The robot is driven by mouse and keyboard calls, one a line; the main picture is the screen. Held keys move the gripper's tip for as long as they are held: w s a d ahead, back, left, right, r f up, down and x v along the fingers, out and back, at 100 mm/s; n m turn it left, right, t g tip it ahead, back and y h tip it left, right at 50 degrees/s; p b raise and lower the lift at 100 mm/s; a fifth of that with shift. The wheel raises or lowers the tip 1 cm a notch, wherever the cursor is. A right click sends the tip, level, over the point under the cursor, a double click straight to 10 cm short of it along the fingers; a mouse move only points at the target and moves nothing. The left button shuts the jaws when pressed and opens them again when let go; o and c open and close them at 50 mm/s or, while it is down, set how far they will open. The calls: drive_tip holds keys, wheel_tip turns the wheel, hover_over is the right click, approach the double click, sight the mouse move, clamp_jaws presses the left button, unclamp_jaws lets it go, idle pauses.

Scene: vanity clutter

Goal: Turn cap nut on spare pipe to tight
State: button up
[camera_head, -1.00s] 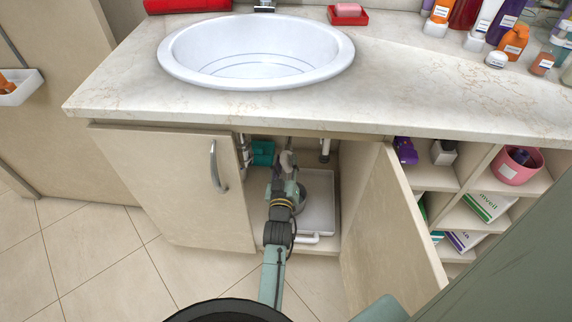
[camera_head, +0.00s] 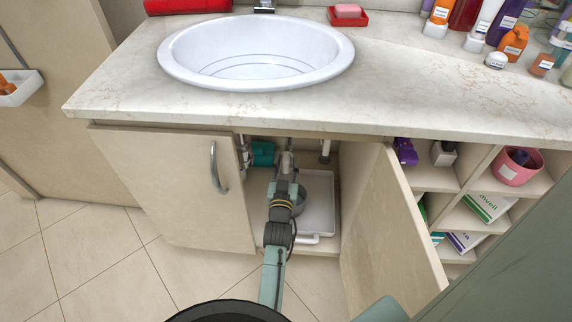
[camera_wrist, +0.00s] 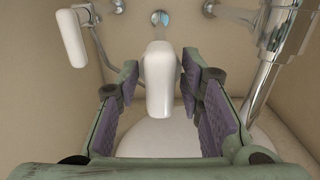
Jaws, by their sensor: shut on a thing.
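My gripper (camera_head: 287,158) reaches into the open cabinet under the sink. In the wrist view, its two purple-padded fingers (camera_wrist: 160,88) stand on either side of a white rounded pipe piece (camera_wrist: 160,75), and the gripper is shut on it. The piece points down toward the camera. I cannot tell where a cap nut ends and the pipe begins.
A chrome pipe (camera_wrist: 270,65) stands close on the right, and a white fitting (camera_wrist: 72,38) on a thin pipe hangs at left. A white tray (camera_head: 320,190) lies on the cabinet floor. The open door (camera_head: 385,235) bounds the right side; a teal item (camera_head: 262,153) is at left.

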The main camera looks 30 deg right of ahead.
sight(286, 158)
drive_tip(key=o, duration=1.2)
drive_tip(key=shift+c, duration=0.2)
wheel_tip(286, 158, up, 10)
drive_tip(key=shift+r, duration=0.1)
